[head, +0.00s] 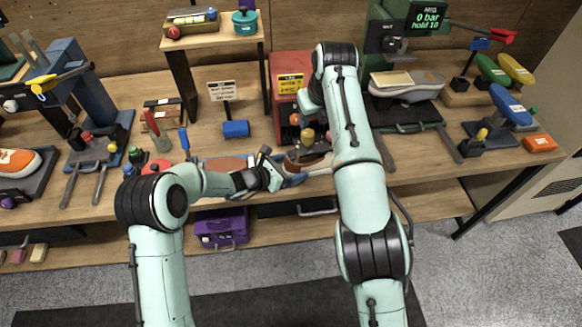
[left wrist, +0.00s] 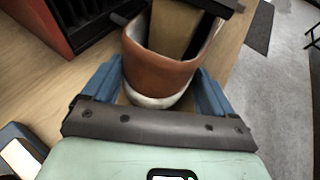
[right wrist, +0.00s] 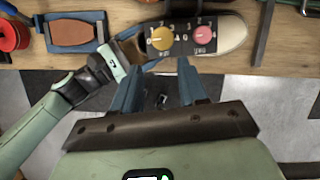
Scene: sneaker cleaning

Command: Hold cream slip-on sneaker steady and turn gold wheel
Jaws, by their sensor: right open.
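The sneaker has a brown heel with a pale sole in the left wrist view (left wrist: 158,68) and a cream toe in the right wrist view (right wrist: 233,32). My left gripper (head: 275,178) has its blue fingers on both sides of the heel, seemingly touching it; it also shows in the left wrist view (left wrist: 160,82). The gold wheel (right wrist: 161,38) is on a dark panel above the shoe; it shows small in the head view (head: 307,136). My right gripper (right wrist: 158,62) is open and empty, with the gold wheel ahead between its fingertips; my arm hides it in the head view.
A pink wheel (right wrist: 203,34) sits right beside the gold one. A red machine (head: 284,66) with a yellow label stands behind the shoe. A blue-framed brown pad (right wrist: 75,32) lies left of the shoe. A blue block (head: 236,129) lies on the bench.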

